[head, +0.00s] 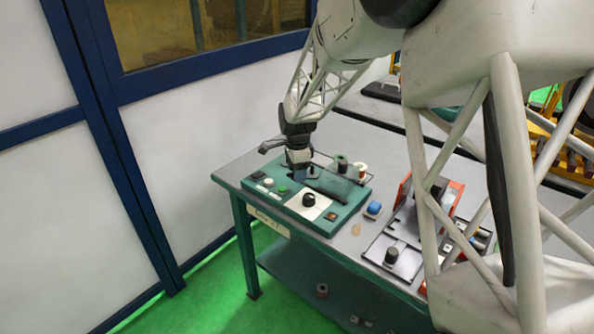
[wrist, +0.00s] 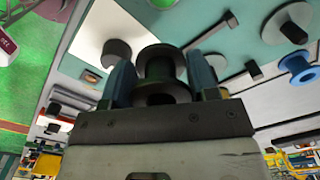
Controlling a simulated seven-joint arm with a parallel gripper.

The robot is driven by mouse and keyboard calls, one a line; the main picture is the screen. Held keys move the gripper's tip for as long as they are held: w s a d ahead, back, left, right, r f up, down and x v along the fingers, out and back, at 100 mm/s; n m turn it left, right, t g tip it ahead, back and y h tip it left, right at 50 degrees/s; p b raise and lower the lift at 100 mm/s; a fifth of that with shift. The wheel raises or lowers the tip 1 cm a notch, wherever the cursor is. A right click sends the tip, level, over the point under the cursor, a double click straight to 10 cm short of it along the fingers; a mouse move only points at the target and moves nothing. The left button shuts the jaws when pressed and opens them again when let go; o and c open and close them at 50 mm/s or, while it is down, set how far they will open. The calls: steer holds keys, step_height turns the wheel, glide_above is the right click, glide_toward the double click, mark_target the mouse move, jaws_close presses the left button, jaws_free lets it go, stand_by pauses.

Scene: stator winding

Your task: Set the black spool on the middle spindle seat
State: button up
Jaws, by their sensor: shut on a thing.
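My gripper (head: 299,172) is low over the teal winding unit (head: 345,216) in the head view. In the wrist view its two blue fingers (wrist: 161,80) are shut on the black spool (wrist: 160,62), one finger on each side. The spool shows two round dark flanges and sits between the fingertips. In the head view I cannot make out the held spool against the fingers and the dark parts below. I cannot tell which part is the middle spindle seat, nor whether the spool touches anything beneath it.
A dark green spool (head: 341,163) and a white-and-copper spool (head: 361,171) stand at the unit's back right. A black knob (head: 309,200) sits on a white plate at the front. A blue spool (head: 374,207) lies right of the unit. Black fixtures (head: 391,256) stand farther right.

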steer(key=shift+w, duration=0.1)
steer(key=w+d+r, duration=0.1)
steer(key=w+d, duration=0.1)
steer(key=w+d+r, duration=0.1)
steer(key=w, duration=0.2)
steer(key=w+d+r, duration=0.2)
steer(key=w, duration=0.1)
steer(key=shift+d, duration=0.3)
steer(key=shift+s+f, duration=0.1)
steer(key=shift+f, duration=1.85)
steer(key=shift+f, duration=2.3)
stand_by(1.4)
steer(key=o, duration=1.2)
steer(key=shift+o, duration=0.2)
